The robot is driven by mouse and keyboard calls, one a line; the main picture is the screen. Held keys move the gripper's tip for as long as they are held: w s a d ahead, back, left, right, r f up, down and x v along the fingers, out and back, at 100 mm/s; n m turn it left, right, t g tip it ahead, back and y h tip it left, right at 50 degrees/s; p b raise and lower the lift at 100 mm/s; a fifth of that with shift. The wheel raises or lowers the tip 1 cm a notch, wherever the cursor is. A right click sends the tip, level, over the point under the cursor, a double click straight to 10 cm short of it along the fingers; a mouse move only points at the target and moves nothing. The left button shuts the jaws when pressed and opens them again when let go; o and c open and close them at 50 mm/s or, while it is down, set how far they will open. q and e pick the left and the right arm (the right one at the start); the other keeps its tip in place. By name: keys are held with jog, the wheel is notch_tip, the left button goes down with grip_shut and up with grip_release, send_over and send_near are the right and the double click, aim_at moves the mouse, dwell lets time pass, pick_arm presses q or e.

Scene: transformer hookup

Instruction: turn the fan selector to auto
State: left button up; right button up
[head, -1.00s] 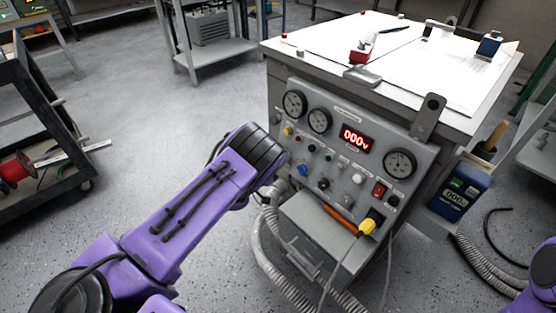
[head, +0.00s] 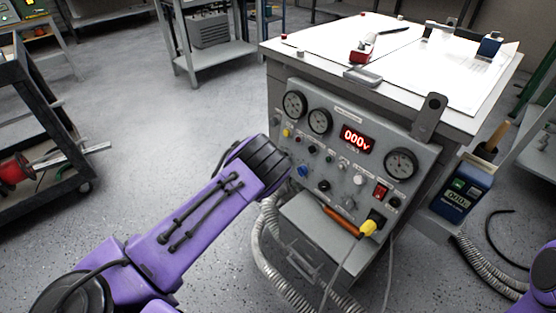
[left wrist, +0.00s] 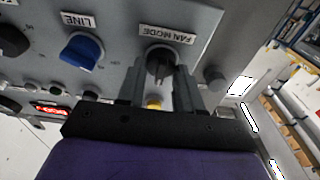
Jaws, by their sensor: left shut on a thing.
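The fan selector (left wrist: 160,62) is a dark knob under a FAN MODE label (left wrist: 166,35) on the grey control panel (head: 350,150). In the left wrist view my left gripper (left wrist: 160,80) has one finger on each side of the knob and is shut on it. The setting the knob points to cannot be read. In the head view my left wrist (head: 262,165) is at the panel's left edge and hides the gripper and the selector. My right gripper is out of view; only a bit of my right arm shows at the right edge.
A blue LINE knob (left wrist: 82,50) sits beside the selector, and a small grey knob (left wrist: 214,78) is on its other side. The red display (head: 356,139) reads 000v. Ribbed hoses (head: 272,240) hang below the panel. A black cart (head: 50,130) stands left; the floor between is clear.

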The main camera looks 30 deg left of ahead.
pick_arm(q)
jog(key=shift+s+f, duration=0.1)
jog(key=o, duration=1)
jog(key=shift+a, duration=0.1)
jog(key=p+v, duration=0.1)
jog(key=v, duration=0.9)
jog(key=shift+s, duration=0.25)
